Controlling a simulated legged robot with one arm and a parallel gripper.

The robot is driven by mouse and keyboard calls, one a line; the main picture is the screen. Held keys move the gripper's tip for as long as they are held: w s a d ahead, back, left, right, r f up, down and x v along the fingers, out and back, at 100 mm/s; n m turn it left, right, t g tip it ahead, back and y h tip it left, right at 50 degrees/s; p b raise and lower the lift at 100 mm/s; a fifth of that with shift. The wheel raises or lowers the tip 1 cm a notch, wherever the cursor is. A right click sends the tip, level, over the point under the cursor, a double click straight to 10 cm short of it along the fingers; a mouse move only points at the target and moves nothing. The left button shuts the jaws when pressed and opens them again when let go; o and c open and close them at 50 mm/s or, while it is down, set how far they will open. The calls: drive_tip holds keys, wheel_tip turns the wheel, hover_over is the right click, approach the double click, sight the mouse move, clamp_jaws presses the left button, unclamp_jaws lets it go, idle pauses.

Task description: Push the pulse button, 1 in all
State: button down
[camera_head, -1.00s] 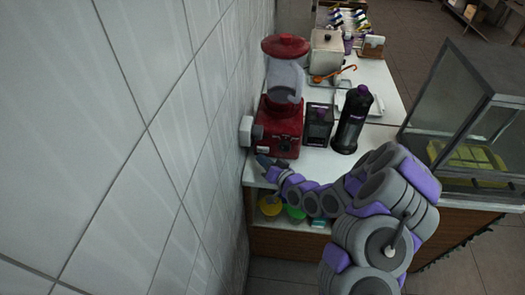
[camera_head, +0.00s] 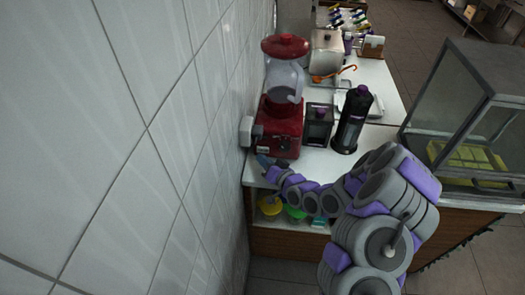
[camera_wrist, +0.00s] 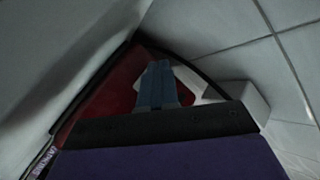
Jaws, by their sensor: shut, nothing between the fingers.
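A red blender (camera_head: 281,128) with a clear jar (camera_head: 286,80) and red lid stands on the white counter against the tiled wall. The pulse button cannot be made out on its base. My gripper (camera_head: 263,161) is shut and empty, low at the front left of the blender base. In the wrist view my shut fingers (camera_wrist: 157,85) point at the red blender base (camera_wrist: 115,92). I cannot tell whether the fingertips touch it.
A white box (camera_head: 246,131) is on the wall left of the blender. A black-framed container (camera_head: 318,125) and a black bottle (camera_head: 352,120) stand to its right. A glass case (camera_head: 470,110) is at the right. Colored bowls (camera_head: 270,206) sit below the counter.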

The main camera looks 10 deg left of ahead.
drive_tip(key=shift+w, duration=0.1)
drive_tip(key=shift+w, duration=0.3)
drive_tip(key=shift+w+d+b, duration=0.1)
drive_tip(key=shift+w+b, duration=0.2)
drive_tip(key=shift+w, duration=0.15)
idle(0.7)
idle(0.4)
drive_tip(key=shift+s, duration=0.9)
drive_tip(key=shift+s, duration=0.1)
drive_tip(key=shift+s+p, duration=0.35)
drive_tip(key=shift+s, duration=2.05)
drive_tip(key=shift+r, duration=0.1)
